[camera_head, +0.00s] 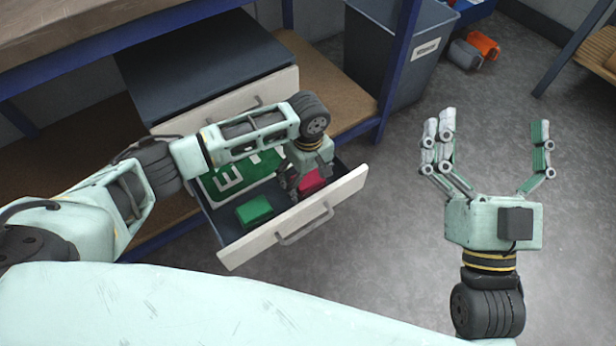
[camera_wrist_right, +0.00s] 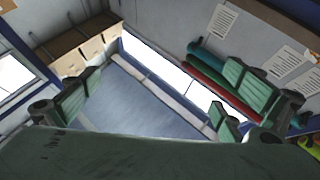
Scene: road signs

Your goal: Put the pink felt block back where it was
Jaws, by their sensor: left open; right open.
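The pink felt block (camera_head: 312,181) lies inside the open lower drawer (camera_head: 232,254), toward its right end, partly hidden by my left gripper. My left gripper (camera_head: 303,187) is open and points down into the drawer, right at the block. The frames do not show whether its fingers touch the block. My right gripper (camera_head: 493,128) is open and empty, fingers up, over the bare floor right of the drawer. Its fingers also show in the right wrist view (camera_wrist_right: 155,95), with nothing between them.
A green block (camera_head: 254,210) and a green sign with white lettering (camera_head: 225,178) are also in the drawer. The drawer handle (camera_head: 304,226) juts out in front. A grey bin (camera_head: 390,50) stands behind a blue post. Orange and grey items (camera_head: 483,45) lie beyond.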

